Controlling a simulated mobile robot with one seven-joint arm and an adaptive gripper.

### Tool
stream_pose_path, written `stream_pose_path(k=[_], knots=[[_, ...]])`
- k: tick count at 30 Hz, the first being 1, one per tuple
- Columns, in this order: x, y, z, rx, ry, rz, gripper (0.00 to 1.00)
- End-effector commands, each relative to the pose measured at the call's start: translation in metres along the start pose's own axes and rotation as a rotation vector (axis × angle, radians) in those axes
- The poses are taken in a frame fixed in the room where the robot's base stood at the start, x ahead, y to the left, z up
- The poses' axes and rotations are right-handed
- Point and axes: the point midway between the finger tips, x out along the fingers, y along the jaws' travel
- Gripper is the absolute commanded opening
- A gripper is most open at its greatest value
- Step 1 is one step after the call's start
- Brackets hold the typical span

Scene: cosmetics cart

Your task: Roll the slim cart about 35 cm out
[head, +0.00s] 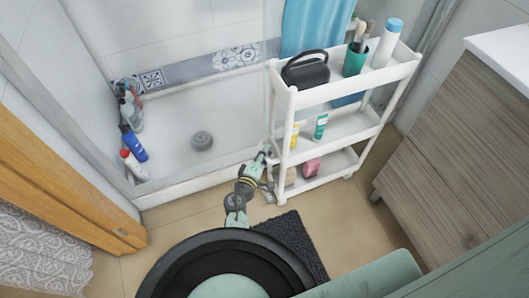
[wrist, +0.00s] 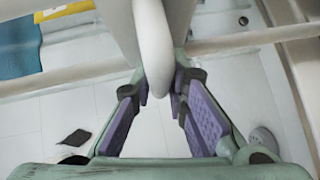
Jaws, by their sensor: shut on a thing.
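The slim white cart (head: 345,90) has three shelves and stands upright between the shower and the wooden cabinet. My gripper (head: 267,157) is at the cart's near left end, around the height of its lower shelves. In the wrist view, my gripper (wrist: 160,88) is shut on a white upright bar (wrist: 152,50) of the cart, with the purple finger pads on either side of it. The bar hides part of the fingertips' contact.
A black case (head: 306,71), a green brush cup (head: 354,61) and a blue-capped bottle (head: 385,45) stand on the cart's top shelf. A dark mat (head: 288,242) lies on the floor in front. The cabinet (head: 450,130) is close on the right. Bare floor (head: 345,225) shows before the cart.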

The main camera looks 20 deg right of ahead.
Motion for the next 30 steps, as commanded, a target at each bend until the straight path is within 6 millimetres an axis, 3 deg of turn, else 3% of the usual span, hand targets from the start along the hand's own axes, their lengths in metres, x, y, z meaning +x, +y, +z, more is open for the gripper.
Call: stream_pose_path(k=[22,23,30], knots=[[0.013,0.005,0.012,0.003,-0.001,0.002,0.00],[0.013,0.005,0.012,0.003,-0.001,0.001,0.15],[0.012,0.004,0.012,0.002,0.000,0.001,0.31]])
